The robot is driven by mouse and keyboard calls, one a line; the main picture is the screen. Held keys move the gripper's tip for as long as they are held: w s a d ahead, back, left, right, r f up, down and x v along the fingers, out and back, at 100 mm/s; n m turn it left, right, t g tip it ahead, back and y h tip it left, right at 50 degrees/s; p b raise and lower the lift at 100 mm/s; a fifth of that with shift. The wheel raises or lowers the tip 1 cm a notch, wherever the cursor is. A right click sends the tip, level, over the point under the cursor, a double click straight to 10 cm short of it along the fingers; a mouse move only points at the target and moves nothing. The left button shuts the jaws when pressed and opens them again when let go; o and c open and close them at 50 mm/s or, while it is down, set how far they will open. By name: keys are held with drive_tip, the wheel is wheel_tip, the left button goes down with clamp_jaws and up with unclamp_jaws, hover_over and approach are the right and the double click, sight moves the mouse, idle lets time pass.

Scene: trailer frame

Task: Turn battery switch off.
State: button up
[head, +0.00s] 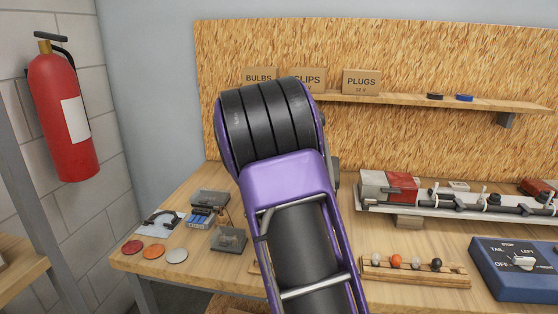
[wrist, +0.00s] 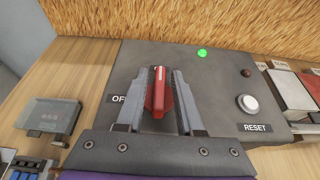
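The red battery switch knob (wrist: 158,98) sits on a dark grey panel (wrist: 215,85) in the wrist view. Its white mark points up, away from my gripper's base. A label beginning "OF" (wrist: 118,98) is to the left of the knob, partly covered by my left finger. My gripper (wrist: 160,77) is open around the knob, one finger on each side. Whether either finger touches it is hard to tell. In the head view my arm hides the gripper, knob and panel.
The panel has a lit green lamp (wrist: 202,53), a dark red lamp (wrist: 246,73) and a white RESET button (wrist: 247,104). A grey box (wrist: 50,116) lies left of it. A chipboard wall (head: 400,60) with a shelf (head: 430,102) stands behind. A blue switch box (head: 515,275) is at right.

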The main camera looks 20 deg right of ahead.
clamp_jaws()
